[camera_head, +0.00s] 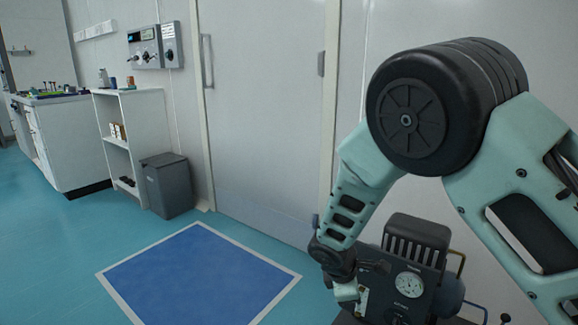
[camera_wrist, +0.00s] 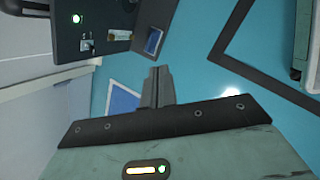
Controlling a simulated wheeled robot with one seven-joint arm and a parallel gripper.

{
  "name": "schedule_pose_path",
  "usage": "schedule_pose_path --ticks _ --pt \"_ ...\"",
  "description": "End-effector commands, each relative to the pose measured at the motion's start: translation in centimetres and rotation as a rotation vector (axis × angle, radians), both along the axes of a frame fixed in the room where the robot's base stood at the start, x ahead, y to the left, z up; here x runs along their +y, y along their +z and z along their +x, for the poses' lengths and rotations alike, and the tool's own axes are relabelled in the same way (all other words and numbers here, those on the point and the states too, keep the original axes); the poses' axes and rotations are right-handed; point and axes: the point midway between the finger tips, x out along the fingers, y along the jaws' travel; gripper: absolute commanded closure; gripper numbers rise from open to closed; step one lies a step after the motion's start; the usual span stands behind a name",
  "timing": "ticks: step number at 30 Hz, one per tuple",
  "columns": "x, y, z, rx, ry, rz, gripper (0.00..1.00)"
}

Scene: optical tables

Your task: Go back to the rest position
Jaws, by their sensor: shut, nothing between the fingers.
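My gripper (camera_head: 345,293) hangs low at the end of my bent arm in the head view, close in front of a dark machine with a round gauge (camera_head: 409,283). In the wrist view the fingers of my gripper (camera_wrist: 156,82) are together, with nothing between them. I cannot tell from the head view whether the gripper touches the machine. My arm hides part of the wall and of the machine.
A blue floor area with a pale border (camera_head: 200,277) lies left of my gripper, clear. A closed door (camera_head: 262,110), a grey bin (camera_head: 167,186), a white shelf (camera_head: 143,135) and a bench (camera_head: 62,145) stand behind. A dark box with a green light (camera_wrist: 80,42) is upper left in the wrist view.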

Motion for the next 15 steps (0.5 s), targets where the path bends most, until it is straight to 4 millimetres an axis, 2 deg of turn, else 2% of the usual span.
schedule_pose_path --ticks 1,9,15 --pt "0.5 1.9 -1.9 0.010 -0.073 0.066 1.00" --pt "2.7 10.1 -12.8 0.082 -0.411 0.317 1.00" --pt "2.6 14.7 -20.9 0.120 -0.601 0.419 1.00"
